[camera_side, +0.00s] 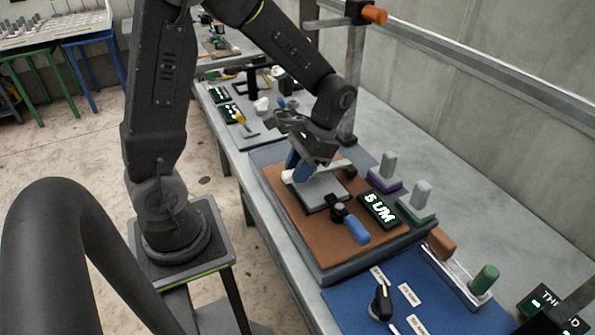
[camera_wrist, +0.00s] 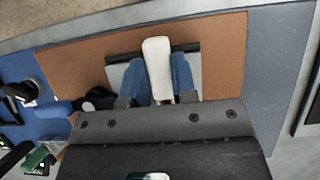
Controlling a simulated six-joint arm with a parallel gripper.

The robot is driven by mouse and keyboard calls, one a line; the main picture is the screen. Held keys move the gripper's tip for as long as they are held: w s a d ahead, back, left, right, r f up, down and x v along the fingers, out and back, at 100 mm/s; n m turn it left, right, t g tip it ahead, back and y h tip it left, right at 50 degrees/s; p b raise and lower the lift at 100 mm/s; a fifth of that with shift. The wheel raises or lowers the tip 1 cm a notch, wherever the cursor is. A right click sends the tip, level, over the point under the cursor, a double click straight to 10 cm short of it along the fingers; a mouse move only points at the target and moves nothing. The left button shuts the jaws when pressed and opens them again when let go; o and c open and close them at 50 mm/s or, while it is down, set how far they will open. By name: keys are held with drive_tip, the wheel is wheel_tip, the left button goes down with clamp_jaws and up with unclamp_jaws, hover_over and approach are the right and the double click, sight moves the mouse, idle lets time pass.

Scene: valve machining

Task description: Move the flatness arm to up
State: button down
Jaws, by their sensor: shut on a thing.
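The flatness arm, as far as I can tell, is the bar with a rounded white end (camera_side: 287,177) over a grey plate (camera_side: 322,191) on the brown mat (camera_side: 285,205). In the wrist view its white end (camera_wrist: 156,50) lies between the two blue fingers of my gripper (camera_wrist: 161,75). My gripper (camera_side: 295,168) points down at the plate and is shut on this white bar. The bar looks low and roughly level over the plate. Its far end is hidden behind my gripper in the wrist view.
A black clamp with a blue handle (camera_side: 355,229) stands at the mat's near side. A "5 UM" display (camera_side: 378,209) and grey pegs on purple (camera_side: 387,170) and green (camera_side: 418,200) bases stand to the right. A blue mat (camera_side: 350,300) with a black knob lies nearer.

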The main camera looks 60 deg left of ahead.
drive_tip(key=r+g, duration=0.1)
drive_tip(key=w+r+g, duration=0.1)
drive_tip(key=r+g, duration=0.1)
drive_tip(key=shift+w+r+g, duration=1.45)
drive_tip(key=shift+r+g, duration=0.3)
drive_tip(key=shift+g, duration=0.15)
drive_tip(key=c, duration=0.9)
unclamp_jaws()
